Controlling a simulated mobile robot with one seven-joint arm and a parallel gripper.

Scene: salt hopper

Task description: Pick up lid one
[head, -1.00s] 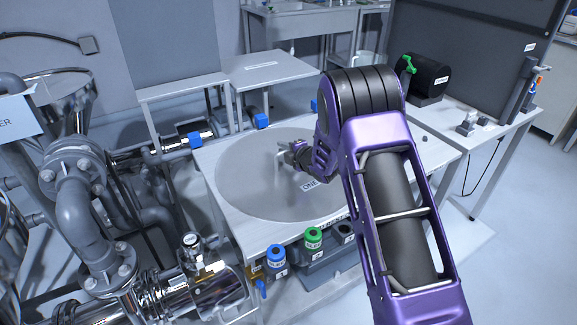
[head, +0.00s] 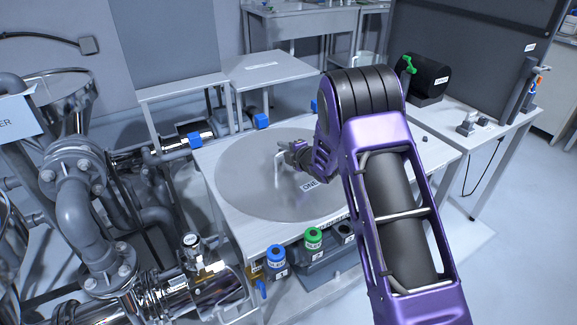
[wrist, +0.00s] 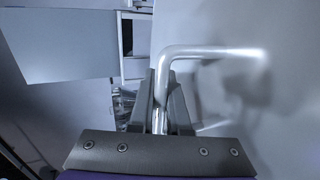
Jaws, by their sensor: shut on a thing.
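Lid one (head: 245,185) is a large round grey disc with a label reading "ONE" near my gripper. It lies flat over the pale table-like top of the hopper; I cannot tell whether it is raised slightly. My gripper (head: 285,153) is over the lid's middle, shut on its bent metal handle. In the wrist view, the silvery handle (wrist: 212,52) runs up between the fingers of my gripper (wrist: 160,98) and bends to the right. My arm hides the right part of the lid.
Blue-capped (head: 276,254) and green-capped (head: 313,236) fittings stand along the front edge. Metal pipes and flanges (head: 85,190) crowd the left.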

